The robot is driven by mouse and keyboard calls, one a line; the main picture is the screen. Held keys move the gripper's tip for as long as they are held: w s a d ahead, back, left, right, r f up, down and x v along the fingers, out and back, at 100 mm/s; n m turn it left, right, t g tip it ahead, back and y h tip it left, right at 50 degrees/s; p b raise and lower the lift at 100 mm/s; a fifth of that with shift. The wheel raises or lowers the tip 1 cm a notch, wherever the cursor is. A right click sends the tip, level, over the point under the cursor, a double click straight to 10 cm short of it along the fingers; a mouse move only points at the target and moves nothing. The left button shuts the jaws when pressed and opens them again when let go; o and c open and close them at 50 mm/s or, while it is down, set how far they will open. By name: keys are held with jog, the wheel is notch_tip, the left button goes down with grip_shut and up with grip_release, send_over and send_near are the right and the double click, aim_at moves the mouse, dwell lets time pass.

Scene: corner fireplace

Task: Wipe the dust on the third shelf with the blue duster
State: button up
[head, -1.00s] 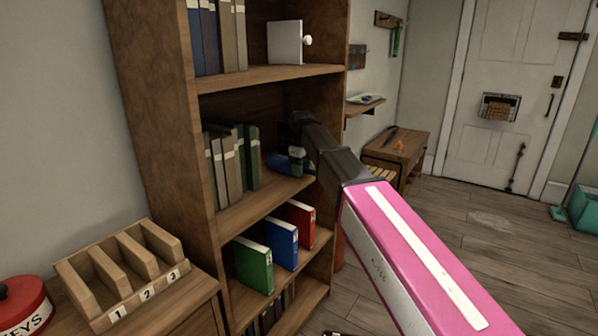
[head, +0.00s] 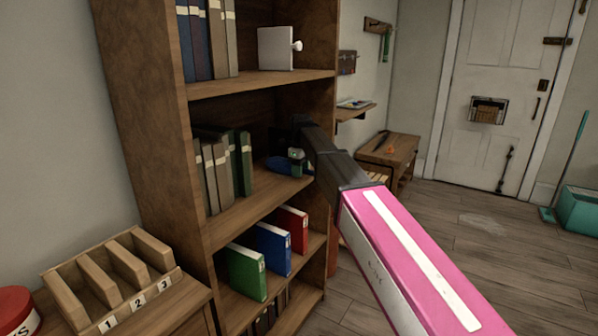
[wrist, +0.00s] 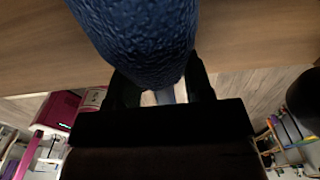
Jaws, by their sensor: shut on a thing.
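The blue duster (head: 279,166) is on the shelf level (head: 250,208) that holds the grey-green books, to the right of those books. My gripper (head: 296,158) is shut on it, reaching in from the right side of the bookcase. In the wrist view the duster's fluffy blue head (wrist: 140,40) fills the top middle, in front of a brown wooden surface, and my gripper's dark fingers (wrist: 162,92) close around its handle. I cannot tell whether the duster touches the shelf board. No dust can be made out there.
Grey-green books (head: 224,168) stand left of the duster. Green (head: 245,272), blue (head: 273,248) and red (head: 291,227) binders stand on the level below. A white box (head: 276,48) is on the level above. The bookcase's right side panel is close to my arm.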

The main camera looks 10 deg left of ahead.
aim_at(284, 193)
jog(key=shift+s+d+r, duration=0.1)
jog(key=shift+s+d, duration=0.1)
jog(key=shift+d, duration=0.3)
jog(key=shift+s+d, duration=0.2)
jog(key=shift+d, duration=0.3)
jog(key=shift+s+a+f, duration=0.1)
jog(key=shift+s+a, duration=0.15)
jog(key=shift+s, duration=0.4)
jog(key=shift+s+a+f, duration=0.1)
jog(key=shift+s+a, duration=0.2)
jog(key=shift+s, duration=0.35)
jog(key=shift+s+a, duration=0.25)
jog(key=shift+s, duration=0.4)
jog(key=shift+s+a+r, duration=0.1)
jog(key=shift+s+a, duration=0.35)
jog(key=shift+s, duration=0.55)
jog(key=shift+s+a+r, duration=0.1)
jog(key=shift+s+a, duration=0.3)
jog(key=shift+s, duration=0.55)
jog(key=shift+s+a, duration=0.45)
jog(key=shift+s, duration=0.55)
jog(key=shift+s+a+f, duration=0.1)
jog(key=shift+s+a, duration=0.25)
jog(key=shift+s, duration=0.45)
jog(key=shift+s+a, duration=0.3)
jog(key=shift+s, duration=0.5)
jog(key=shift+w, duration=0.1)
